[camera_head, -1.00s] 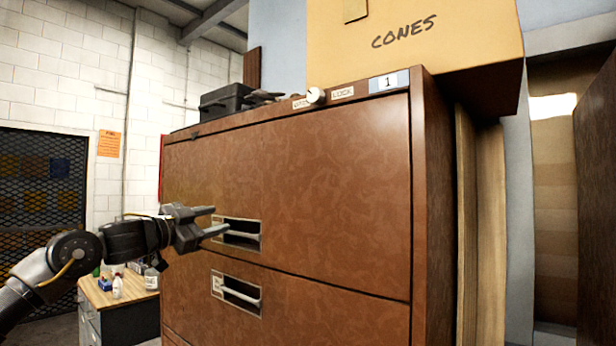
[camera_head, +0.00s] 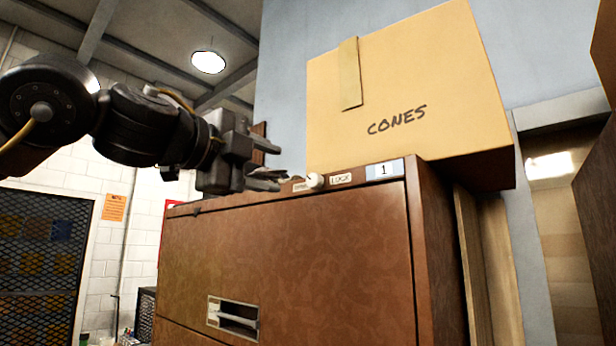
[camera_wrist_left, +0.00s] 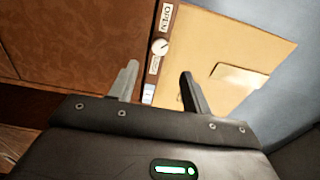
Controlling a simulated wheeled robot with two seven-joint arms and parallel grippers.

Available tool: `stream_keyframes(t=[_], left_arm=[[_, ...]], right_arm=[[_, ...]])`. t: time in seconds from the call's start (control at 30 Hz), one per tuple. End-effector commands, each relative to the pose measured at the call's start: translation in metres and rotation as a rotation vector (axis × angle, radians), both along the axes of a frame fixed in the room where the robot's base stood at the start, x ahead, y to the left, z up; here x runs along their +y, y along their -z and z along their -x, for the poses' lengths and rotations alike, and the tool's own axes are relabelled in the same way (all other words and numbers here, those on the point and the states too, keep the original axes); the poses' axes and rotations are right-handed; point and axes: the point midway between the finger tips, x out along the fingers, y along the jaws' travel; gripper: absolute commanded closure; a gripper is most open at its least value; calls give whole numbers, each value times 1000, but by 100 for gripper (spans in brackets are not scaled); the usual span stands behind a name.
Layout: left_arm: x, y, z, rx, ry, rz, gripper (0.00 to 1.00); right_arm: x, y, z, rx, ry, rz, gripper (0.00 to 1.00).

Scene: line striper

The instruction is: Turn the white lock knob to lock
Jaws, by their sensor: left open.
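The white lock knob (camera_head: 315,181) sits on the top front rail of a brown cabinet (camera_head: 290,260), between an OPEN label (camera_head: 303,186) on its left and a LOCK label (camera_head: 341,179) on its right. Its exact pointing direction is too small to tell. My left gripper (camera_head: 272,166) is open and empty, raised to about knob height and just left of the knob, apart from it. In the left wrist view the knob (camera_wrist_left: 159,46) shows between and beyond the two fingertips (camera_wrist_left: 158,71). My right gripper is not in view.
A cardboard box marked CONES (camera_head: 410,95) stands on the cabinet just behind the rail. A blue-and-white number 1 tag (camera_head: 385,170) is right of LOCK. A drawer handle (camera_head: 233,316) sits lower on the front. The space before the cabinet is free.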

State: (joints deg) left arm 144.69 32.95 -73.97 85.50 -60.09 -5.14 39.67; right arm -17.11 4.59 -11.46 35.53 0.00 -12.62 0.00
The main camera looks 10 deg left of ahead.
Motion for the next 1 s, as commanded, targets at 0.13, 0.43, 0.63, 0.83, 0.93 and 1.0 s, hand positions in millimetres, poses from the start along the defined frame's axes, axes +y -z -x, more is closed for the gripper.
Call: stream_keyframes(t=[0.13,0.43,0.63,0.83,0.93,1.0], left_arm=[[-14,-4,-23,4,0,-3,52],[-41,-4,-67,2,1,0,52],[-50,-2,-81,1,0,1,52],[-51,0,-83,0,1,1,52],[-51,0,-83,0,1,1,52],[-51,0,-83,0,1,1,58]], right_arm=[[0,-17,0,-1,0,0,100],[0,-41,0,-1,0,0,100],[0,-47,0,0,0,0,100],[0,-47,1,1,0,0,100],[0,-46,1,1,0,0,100],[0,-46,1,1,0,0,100]])
